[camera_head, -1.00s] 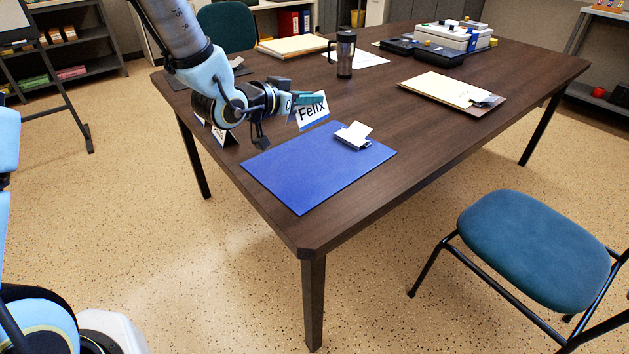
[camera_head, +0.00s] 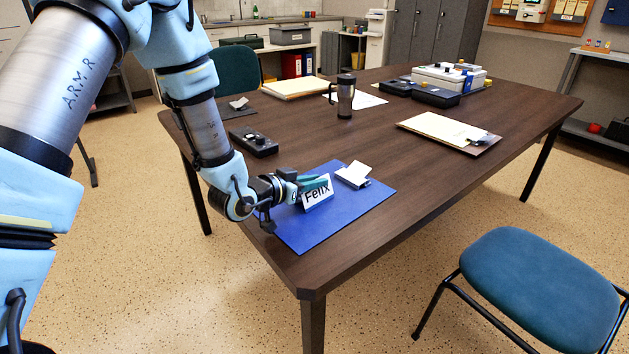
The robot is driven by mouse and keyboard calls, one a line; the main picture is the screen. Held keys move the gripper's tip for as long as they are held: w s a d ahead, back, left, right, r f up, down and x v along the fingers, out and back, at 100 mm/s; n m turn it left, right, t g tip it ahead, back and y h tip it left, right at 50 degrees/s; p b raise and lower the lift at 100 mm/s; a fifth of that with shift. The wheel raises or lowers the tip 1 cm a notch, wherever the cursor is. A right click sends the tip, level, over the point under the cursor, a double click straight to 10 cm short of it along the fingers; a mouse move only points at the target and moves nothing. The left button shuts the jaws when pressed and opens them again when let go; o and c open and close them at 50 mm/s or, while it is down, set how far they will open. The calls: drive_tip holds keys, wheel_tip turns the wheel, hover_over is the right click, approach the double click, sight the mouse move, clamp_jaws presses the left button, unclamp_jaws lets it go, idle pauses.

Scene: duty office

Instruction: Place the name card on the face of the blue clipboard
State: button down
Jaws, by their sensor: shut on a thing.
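The name card (camera_head: 317,194) is a white folded card with "Felix" in black and a blue lower edge. My gripper (camera_head: 312,182) is shut on its upper edge, coming from the left. The card is upright over the left middle part of the blue clipboard (camera_head: 330,226). I cannot tell whether its lower edge touches the clipboard. The clipboard lies flat near the table's front left corner.
On the table (camera_head: 420,177) are a black device (camera_head: 254,143), a dark travel mug (camera_head: 345,97), a paper stack (camera_head: 296,87), a brown clipboard with paper (camera_head: 448,131) and a white case (camera_head: 447,79). A blue chair (camera_head: 540,280) stands at the front right.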

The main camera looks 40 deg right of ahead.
drive_tip(key=shift+f, duration=0.1)
drive_tip(key=c, duration=0.8)
unclamp_jaws()
drive_tip(key=shift+r, duration=0.2)
drive_tip(key=b+v, duration=0.1)
drive_tip(key=v, duration=1.1)
drive_tip(key=shift+b, duration=0.3)
drive_tip(key=shift+w, duration=0.15)
